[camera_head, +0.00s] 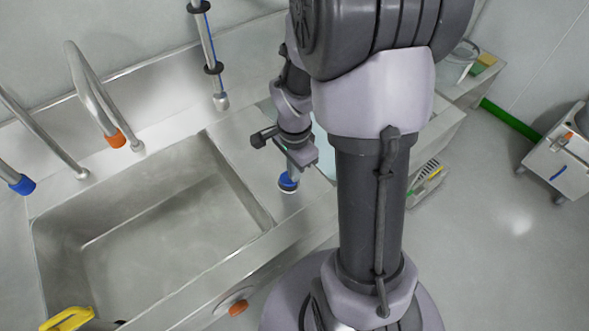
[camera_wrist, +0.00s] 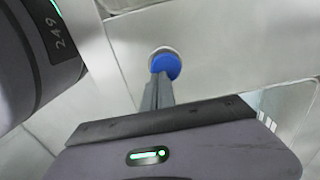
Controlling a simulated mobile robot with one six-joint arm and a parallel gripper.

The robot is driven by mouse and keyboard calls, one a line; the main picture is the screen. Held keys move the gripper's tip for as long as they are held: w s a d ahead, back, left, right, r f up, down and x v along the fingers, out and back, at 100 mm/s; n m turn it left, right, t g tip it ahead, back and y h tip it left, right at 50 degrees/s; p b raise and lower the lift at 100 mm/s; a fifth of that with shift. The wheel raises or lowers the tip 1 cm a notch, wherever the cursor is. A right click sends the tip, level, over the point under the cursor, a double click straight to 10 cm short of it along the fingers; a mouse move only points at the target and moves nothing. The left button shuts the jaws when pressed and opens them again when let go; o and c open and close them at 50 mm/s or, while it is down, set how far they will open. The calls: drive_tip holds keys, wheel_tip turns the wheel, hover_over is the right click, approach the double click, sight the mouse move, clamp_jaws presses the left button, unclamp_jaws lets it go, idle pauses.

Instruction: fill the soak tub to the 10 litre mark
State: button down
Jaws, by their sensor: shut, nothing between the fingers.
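A steel sink basin (camera_head: 150,225) fills the left of the head view; I see no water level or litre mark in it. A pale blue-green surface (camera_head: 325,158), perhaps part of a tub, shows behind my arm, mostly hidden. My gripper (camera_head: 291,174) is shut and empty, pointing down over the counter right of the basin. Its fingertips are at a round blue knob or button (camera_head: 287,183) with a pale base, also in the wrist view (camera_wrist: 167,65). I cannot tell whether they touch it.
A hanging spray wand (camera_head: 208,50) is behind. An orange knob (camera_head: 238,307) is on the sink front. A yellow object (camera_head: 68,318) lies at the near rim. A cart (camera_head: 565,150) stands right.

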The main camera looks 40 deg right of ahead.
drive_tip(key=f+b, duration=0.2)
drive_tip(key=shift+s+f, duration=0.25)
drive_tip(key=shift+f, duration=0.05)
drive_tip(key=shift+s+a+r, duration=0.1)
drive_tip(key=shift+s+a, duration=0.05)
drive_tip(key=shift+s, duration=0.15)
drive_tip(key=r+p, duration=0.1)
drive_tip(key=w+r+p, duration=0.1)
drive_tip(key=r, duration=0.1)
drive_tip(key=shift+w+d+r+p, duration=0.15)
drive_tip(key=shift+d+p, duration=0.1)
drive_tip(key=shift+p, duration=0.15)
wheel_tip(320, 180, up, 12)
drive_tip(key=p, duration=0.4)
drive_tip(key=shift+p, duration=0.35)
drive_tip(key=shift+a, duration=0.1)
